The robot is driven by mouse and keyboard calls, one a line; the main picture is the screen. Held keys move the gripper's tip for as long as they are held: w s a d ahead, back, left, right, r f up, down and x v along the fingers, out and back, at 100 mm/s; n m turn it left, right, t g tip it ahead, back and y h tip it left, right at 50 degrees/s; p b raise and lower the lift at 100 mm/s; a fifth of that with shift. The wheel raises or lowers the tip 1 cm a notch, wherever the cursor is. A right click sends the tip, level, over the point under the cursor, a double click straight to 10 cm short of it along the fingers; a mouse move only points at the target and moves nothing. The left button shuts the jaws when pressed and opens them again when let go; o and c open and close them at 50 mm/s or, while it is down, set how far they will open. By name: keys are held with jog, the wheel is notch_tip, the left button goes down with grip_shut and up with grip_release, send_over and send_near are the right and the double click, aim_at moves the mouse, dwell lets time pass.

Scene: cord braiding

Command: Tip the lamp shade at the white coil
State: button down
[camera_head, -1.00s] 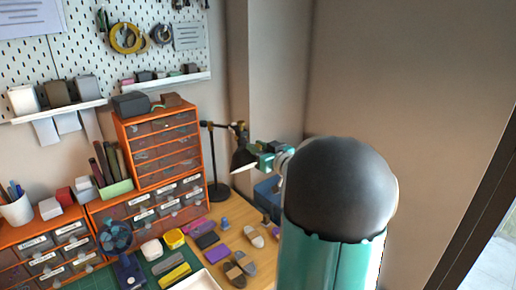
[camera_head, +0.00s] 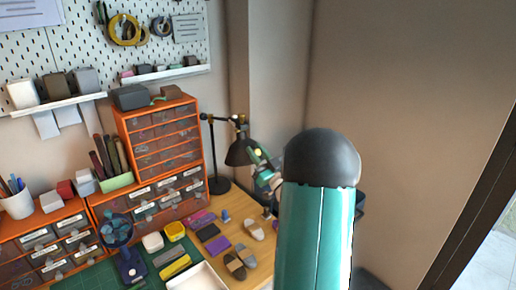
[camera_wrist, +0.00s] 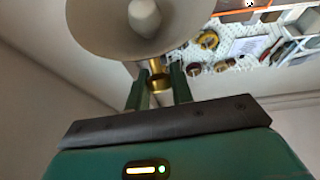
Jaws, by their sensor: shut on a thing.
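The dark lamp shade (camera_head: 238,152) hangs from the lamp's jointed arm, its mouth facing mostly downward in the head view. In the wrist view the shade (camera_wrist: 100,28) shows its pale inside and white bulb (camera_wrist: 144,17). My gripper (camera_head: 258,156) is at the right side of the shade. In the wrist view my gripper (camera_wrist: 159,76) has its two green fingers either side of the brass neck piece (camera_wrist: 158,82) by the shade, shut on it. I cannot make out a white coil in these frames.
The lamp's base (camera_head: 219,186) stands at the back of the wooden table, beside orange drawer units (camera_head: 160,142). Shoe-shaped pieces, a small fan (camera_head: 117,230) and a white tray (camera_head: 198,278) lie in front. My arm hides the table's right part.

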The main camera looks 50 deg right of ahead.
jog(key=shift+w+f+t, duration=0.25)
jog(key=shift+f+t, duration=0.45)
jog(key=c, duration=1.3)
grip_release()
jog(key=v, duration=1.3)
jog(key=shift+s+f, duration=0.15)
jog(key=shift+s, duration=0.25)
